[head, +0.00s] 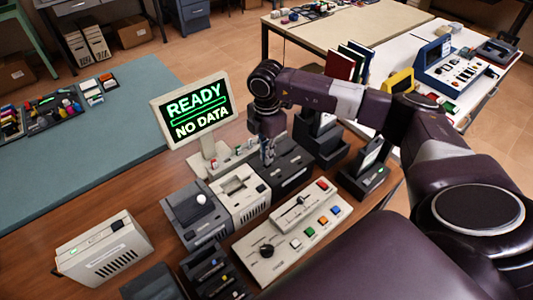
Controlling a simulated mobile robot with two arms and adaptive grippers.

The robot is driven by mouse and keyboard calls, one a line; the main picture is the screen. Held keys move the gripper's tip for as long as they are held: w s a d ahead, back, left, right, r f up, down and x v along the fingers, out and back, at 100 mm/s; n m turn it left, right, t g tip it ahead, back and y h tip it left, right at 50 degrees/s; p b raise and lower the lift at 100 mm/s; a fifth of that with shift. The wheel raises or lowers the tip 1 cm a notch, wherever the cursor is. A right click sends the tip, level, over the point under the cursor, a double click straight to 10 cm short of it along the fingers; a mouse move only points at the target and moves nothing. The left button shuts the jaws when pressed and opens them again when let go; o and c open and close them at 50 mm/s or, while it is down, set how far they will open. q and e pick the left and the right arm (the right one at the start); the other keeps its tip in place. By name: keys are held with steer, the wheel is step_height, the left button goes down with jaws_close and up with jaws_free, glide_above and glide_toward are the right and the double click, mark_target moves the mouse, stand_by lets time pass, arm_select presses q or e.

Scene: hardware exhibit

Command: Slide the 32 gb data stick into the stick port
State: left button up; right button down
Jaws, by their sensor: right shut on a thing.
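My right gripper (268,158) reaches in from the right and points down over the dark module (290,165) at the back of the console row. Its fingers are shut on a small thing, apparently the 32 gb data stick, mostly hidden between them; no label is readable. I cannot tell whether it touches the module. The stick port cannot be singled out for sure; the dark module's top is partly hidden by the gripper. My left gripper is not in view.
A trackball module (190,212) and a light module (240,190) stand left of the dark one. A button panel (295,230) is in front, a dark slotted holder (215,272) nearer. A beige box (104,250) stands left. Dark stands (365,175) crowd the right.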

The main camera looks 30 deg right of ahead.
steer(key=shift+f+b, duration=0.65)
steer(key=shift+f, duration=0.4)
steer(key=c, duration=2)
jaws_free()
steer(key=shift+c, duration=0.2)
step_height(320, 180, up, 8)
steer(key=p, duration=0.5)
steer(key=shift+r+p, duration=0.1)
steer(key=shift+p, duration=0.25)
